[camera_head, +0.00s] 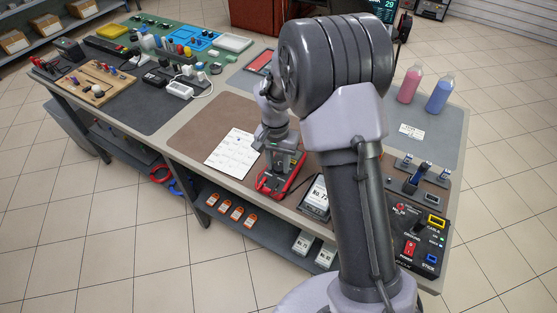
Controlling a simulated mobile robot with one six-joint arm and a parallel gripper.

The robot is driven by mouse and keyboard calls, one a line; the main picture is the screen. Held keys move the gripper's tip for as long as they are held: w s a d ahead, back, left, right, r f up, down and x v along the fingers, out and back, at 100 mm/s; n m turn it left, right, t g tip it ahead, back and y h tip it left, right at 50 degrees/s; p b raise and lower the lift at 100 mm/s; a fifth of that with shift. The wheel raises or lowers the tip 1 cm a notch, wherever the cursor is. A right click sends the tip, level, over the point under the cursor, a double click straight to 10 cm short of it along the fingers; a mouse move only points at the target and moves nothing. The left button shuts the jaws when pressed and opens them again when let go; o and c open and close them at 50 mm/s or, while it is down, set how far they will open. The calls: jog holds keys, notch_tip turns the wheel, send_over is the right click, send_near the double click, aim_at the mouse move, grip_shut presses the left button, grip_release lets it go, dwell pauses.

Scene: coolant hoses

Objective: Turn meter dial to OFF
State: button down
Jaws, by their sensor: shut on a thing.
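The meter (267,187) has a red case and lies on the brown mat near the front edge of the bench. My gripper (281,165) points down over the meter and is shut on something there. By its place this is the meter's dial, but the gripper and my arm hide the dial and its setting. A white printed sheet (231,152) lies on the mat just left of the meter.
A control panel with switches (416,227) sits at the right end. Pink (410,85) and blue (439,96) bottles stand at the back right. Tools and parts crowd the left side.

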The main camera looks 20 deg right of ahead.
aim_at(276, 167)
jog(key=shift+n+p, duration=1.05)
jog(key=shift+n, duration=1.25)
jog(key=c, duration=1)
grip_release()
notch_tip(276, 167, up, 17)
jog(key=p, duration=0.6)
jog(key=shift+a+r, duration=0.2)
jog(key=shift+a, duration=0.2)
